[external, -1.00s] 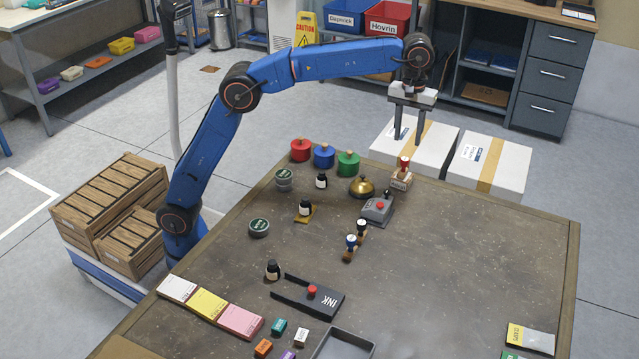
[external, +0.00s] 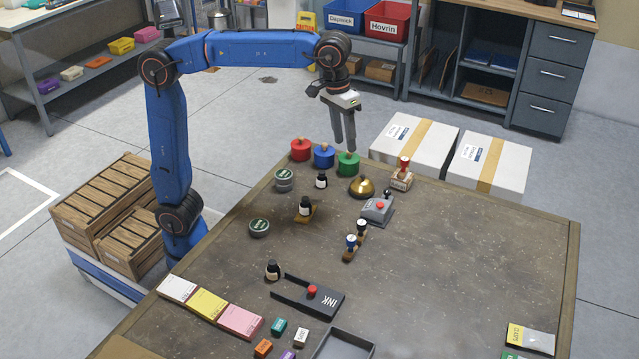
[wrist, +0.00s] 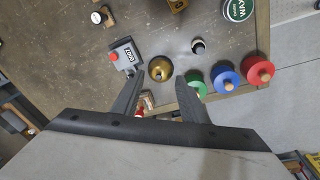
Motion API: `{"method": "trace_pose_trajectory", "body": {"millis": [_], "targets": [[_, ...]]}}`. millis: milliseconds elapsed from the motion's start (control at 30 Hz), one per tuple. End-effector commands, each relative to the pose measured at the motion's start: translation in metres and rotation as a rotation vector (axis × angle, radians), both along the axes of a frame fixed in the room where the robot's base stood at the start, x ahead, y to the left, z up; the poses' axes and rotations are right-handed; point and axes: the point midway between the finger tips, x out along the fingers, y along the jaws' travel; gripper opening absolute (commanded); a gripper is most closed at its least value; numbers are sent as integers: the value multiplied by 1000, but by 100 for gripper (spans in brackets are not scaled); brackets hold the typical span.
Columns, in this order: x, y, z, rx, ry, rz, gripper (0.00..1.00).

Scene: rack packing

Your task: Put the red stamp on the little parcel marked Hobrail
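A red round piece with a wooden knob (external: 300,150) stands at the back left edge and also shows in the wrist view (wrist: 256,70). I cannot tell if it is a stamp. Small blocks, teal (external: 278,327), white (external: 301,337) and orange (external: 263,347), lie at the front; I cannot read Hobrail on any. My gripper (external: 345,146) is open and empty, above the table's back edge.
A blue round piece (external: 324,156), a green one (external: 348,164) and a brass bell (external: 362,187) are close below my gripper. The table's right half is mostly clear.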

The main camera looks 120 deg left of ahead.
Motion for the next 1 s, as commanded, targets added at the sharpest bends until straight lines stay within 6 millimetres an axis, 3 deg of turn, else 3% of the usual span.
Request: {"method": "trace_pose_trajectory", "body": {"millis": [200,467,767,1000], "targets": [[-65,-42,-16,35,-43,-187,40],[-143,-83,-51,84,-95,-406,40],[-234,-118,-113,148,-152,-659,40],[-299,-136,-173,204,-195,-847,40]]}}
